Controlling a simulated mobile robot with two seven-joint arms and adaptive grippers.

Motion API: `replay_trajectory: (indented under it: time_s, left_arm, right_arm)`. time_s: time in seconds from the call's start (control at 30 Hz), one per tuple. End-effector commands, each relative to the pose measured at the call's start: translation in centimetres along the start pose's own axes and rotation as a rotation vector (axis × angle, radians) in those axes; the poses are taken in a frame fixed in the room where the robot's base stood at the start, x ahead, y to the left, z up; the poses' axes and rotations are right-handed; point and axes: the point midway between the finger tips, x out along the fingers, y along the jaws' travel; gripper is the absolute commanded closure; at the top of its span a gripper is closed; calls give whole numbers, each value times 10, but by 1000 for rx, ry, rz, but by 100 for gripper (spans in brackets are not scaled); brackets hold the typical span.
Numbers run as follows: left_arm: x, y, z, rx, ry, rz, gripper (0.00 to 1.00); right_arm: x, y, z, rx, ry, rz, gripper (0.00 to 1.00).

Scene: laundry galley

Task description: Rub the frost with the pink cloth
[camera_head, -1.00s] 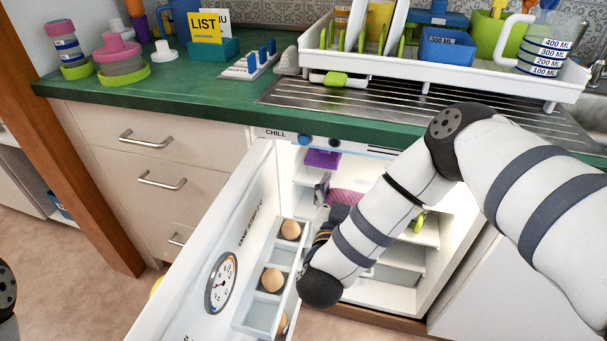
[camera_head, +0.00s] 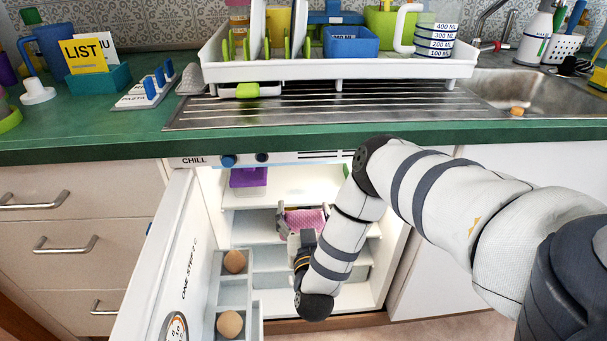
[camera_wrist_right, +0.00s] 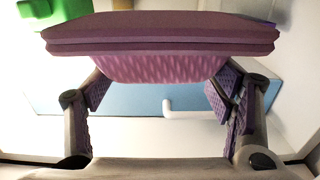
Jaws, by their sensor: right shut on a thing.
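The pink cloth (camera_head: 305,220) is inside the open fridge, in front of the shelves. My right gripper (camera_head: 302,233) is shut on it; the arm reaches in from the right. In the right wrist view the cloth (camera_wrist_right: 160,35) is a folded, textured pad with darker purple edges, spanning the right gripper's two fingers (camera_wrist_right: 160,88). The fridge (camera_head: 270,196) is lit inside, with white shelves. I cannot make out frost in either view; the cloth and arm hide part of the interior. My left gripper is out of view.
The fridge door (camera_head: 160,275) stands open at left, its rack (camera_head: 238,290) holding brown eggs. A purple box (camera_head: 248,177) sits on the upper shelf. The green counter (camera_head: 110,130) overhangs the fridge and carries a white dish rack (camera_head: 340,70). Drawers (camera_head: 70,240) are left.

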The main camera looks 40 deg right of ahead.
Motion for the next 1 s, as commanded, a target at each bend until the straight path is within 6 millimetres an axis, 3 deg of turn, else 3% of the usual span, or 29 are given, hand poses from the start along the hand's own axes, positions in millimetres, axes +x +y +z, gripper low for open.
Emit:
replay_trajectory:
  time_s: [0.7,1.0]
  left_arm:
    - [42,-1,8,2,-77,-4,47]
    - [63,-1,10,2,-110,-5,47]
  right_arm:
    - [112,1,11,-3,-1,2,58]
    - [149,1,18,-2,-1,2,58]
